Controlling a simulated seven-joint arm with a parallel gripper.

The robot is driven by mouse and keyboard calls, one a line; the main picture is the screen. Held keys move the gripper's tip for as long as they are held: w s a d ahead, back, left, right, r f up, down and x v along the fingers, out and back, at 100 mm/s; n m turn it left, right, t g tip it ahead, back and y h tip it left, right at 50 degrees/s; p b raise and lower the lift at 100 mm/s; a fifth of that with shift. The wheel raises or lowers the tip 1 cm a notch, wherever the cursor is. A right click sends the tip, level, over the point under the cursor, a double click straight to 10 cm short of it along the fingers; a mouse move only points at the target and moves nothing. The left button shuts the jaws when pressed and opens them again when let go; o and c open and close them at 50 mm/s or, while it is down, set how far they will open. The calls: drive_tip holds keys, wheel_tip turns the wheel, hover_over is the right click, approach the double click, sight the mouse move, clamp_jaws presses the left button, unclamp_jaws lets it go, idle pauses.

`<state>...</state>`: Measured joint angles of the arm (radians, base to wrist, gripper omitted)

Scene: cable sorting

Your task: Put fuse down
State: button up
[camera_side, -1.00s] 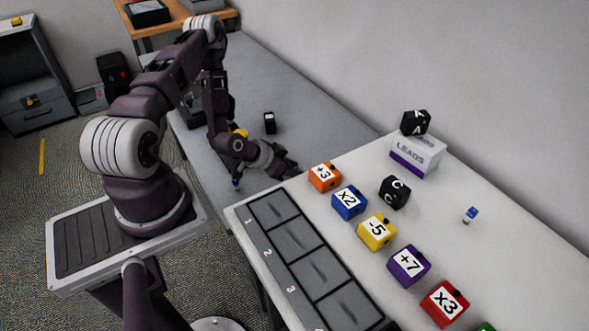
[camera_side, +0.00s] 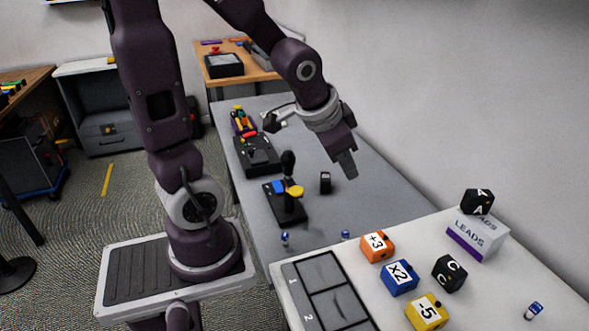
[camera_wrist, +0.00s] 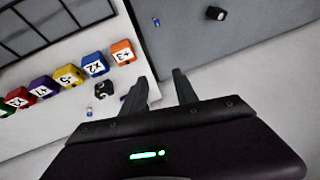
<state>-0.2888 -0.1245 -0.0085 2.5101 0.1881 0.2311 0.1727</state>
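Several small blue-and-white cylinders look like fuses. One fuse (camera_side: 346,235) lies on the grey table close to the white table's edge, and a fuse also shows on the grey surface in the wrist view (camera_wrist: 156,22). A second (camera_side: 285,238) is further left on the grey table. A third (camera_side: 533,311) is on the white table and shows in the wrist view (camera_wrist: 89,112). My gripper (camera_side: 345,163) is raised above the grey table, clear of the fuses. In the wrist view its fingers (camera_wrist: 160,84) are apart with nothing between them.
The white table holds lettered and numbered cubes, such as the orange +3 cube (camera_side: 377,246), a LEADS box (camera_side: 477,236) and a compartment tray (camera_side: 300,298). A black block (camera_side: 325,182) and a joystick device (camera_side: 288,200) stand on the grey table.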

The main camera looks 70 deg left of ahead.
drive_tip(key=s+d+r+h, duration=0.1)
drive_tip(key=s+d+r, duration=0.2)
drive_tip(key=s, duration=0.4)
drive_tip(key=s+d+r+h, duration=0.1)
drive_tip(key=s+d+r, duration=0.3)
drive_tip(key=s+d, duration=0.2)
drive_tip(key=shift+s+n, duration=0.4)
drive_tip(key=shift+d, duration=0.1)
